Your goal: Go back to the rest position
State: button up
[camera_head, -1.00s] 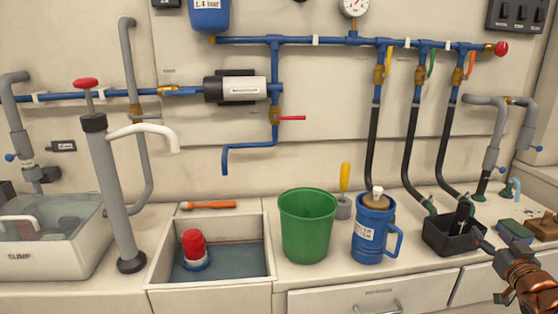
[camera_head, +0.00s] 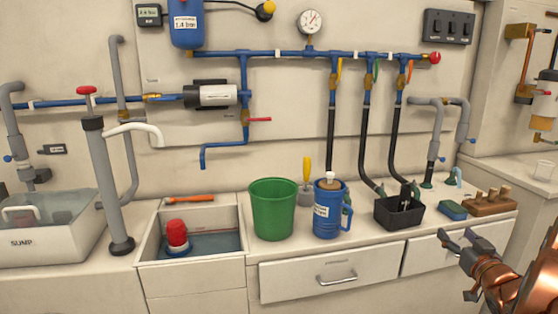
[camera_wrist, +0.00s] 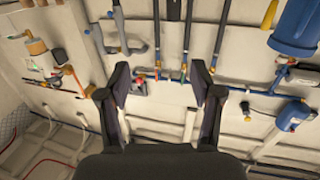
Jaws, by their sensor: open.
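My gripper (camera_head: 462,243) is at the lower right of the head view, in front of the counter's drawer fronts. Its jaws are apart with nothing between them. In the wrist view my gripper (camera_wrist: 160,98) shows two dark fingers spread wide, with only the wall and pipes behind them. My copper-coloured arm reaches in from the right edge. The gripper touches nothing that I can see.
On the counter stand a green bucket (camera_head: 273,208), a blue jug (camera_head: 328,210), a black bin (camera_head: 399,212), a blue sponge (camera_head: 453,210) and a wooden block (camera_head: 490,205). A sink (camera_head: 192,272) and a sump tank (camera_head: 50,245) lie left. Blue pipes line the wall.

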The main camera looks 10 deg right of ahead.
jog(key=s+a+f+g, duration=0.2)
jog(key=a+f+g, duration=0.15)
jog(key=a, duration=0.25)
jog(key=s+a+f+g+y, duration=0.1)
jog(key=s+a+f+g, duration=0.1)
jog(key=a+f+g, duration=0.3)
jog(key=s+a+f+g, duration=0.1)
jog(key=a+g, duration=0.2)
jog(key=a, duration=0.5)
jog(key=s+a+n+g+y, duration=0.35)
jog(key=s+a+g, duration=0.45)
jog(key=s+a, duration=1.35)
jog(key=s+p+v, duration=0.2)
jog(key=p+v, duration=0.8)
jog(key=s+d+r+p+v, duration=0.1)
jog(key=s+p+v, duration=0.2)
jog(key=p+v, duration=0.8)
jog(key=shift+s+d+r+t+y, duration=0.15)
jog(key=shift+s+d+t+y, duration=0.2)
jog(key=shift+s+d+t, duration=0.1)
jog(key=shift+w, duration=0.1)
